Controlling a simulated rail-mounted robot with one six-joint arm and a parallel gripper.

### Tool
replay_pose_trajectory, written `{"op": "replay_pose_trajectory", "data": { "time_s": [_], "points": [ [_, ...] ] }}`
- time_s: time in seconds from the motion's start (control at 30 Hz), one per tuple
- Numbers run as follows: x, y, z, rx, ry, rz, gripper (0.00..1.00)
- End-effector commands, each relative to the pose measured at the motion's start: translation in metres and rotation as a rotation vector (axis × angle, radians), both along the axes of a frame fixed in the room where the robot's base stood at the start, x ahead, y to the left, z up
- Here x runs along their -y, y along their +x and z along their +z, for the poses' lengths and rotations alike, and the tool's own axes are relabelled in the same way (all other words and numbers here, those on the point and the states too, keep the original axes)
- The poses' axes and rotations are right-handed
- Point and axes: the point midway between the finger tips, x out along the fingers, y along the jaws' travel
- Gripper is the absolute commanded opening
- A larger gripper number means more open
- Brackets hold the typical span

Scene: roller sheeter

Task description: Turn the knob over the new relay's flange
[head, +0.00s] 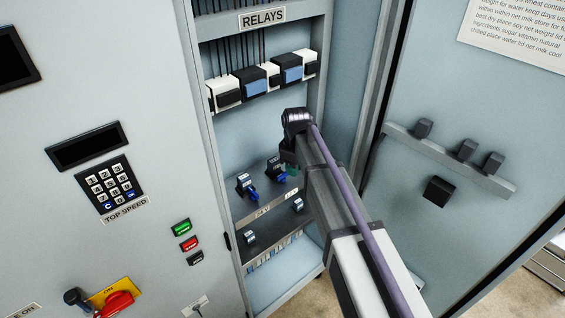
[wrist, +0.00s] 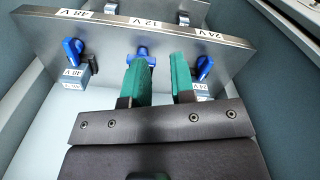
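In the wrist view a metal panel (wrist: 225,45) carries labels 48 V, 12 V and 24 V, with a blue knob by each. The 48 V knob (wrist: 73,50) and 24 V knob (wrist: 204,67) sit by small grey-blue labelled blocks. The 12 V knob (wrist: 143,55) is at the tip of my gripper's left green finger, which partly covers it; contact is unclear. My gripper (wrist: 160,68) is open, with a clear gap and nothing visible between its fingers. Any relay at 12 V is hidden. In the head view my arm hides most of the gripper (head: 291,168). I cannot tell which relay is new.
A row of white, black and blue relays (head: 262,80) sits on the shelf above, under the RELAYS sign (head: 262,18). Cabinet walls flank the panel. The open door (head: 455,110) at right bears a rail (head: 440,155) with dark blocks. A keypad (head: 106,184) is at left.

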Motion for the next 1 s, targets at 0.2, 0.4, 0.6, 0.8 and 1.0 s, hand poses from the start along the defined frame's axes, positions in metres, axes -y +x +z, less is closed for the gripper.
{"op": "replay_pose_trajectory", "data": {
  "time_s": [0.2, 0.4, 0.6, 0.8, 1.0],
  "points": [
    [-0.042, 0.083, 0.007, -0.001, 0.002, 0.871, 0.23],
    [-0.040, 0.079, 0.007, -0.001, 0.003, 1.204, 0.23],
    [-0.040, 0.079, 0.000, -0.001, 0.003, 1.215, 0.23],
    [-0.039, 0.079, -0.037, -0.001, 0.003, 1.213, 0.23],
    [-0.039, 0.079, -0.085, -0.001, 0.003, 1.212, 0.23]
  ]
}}
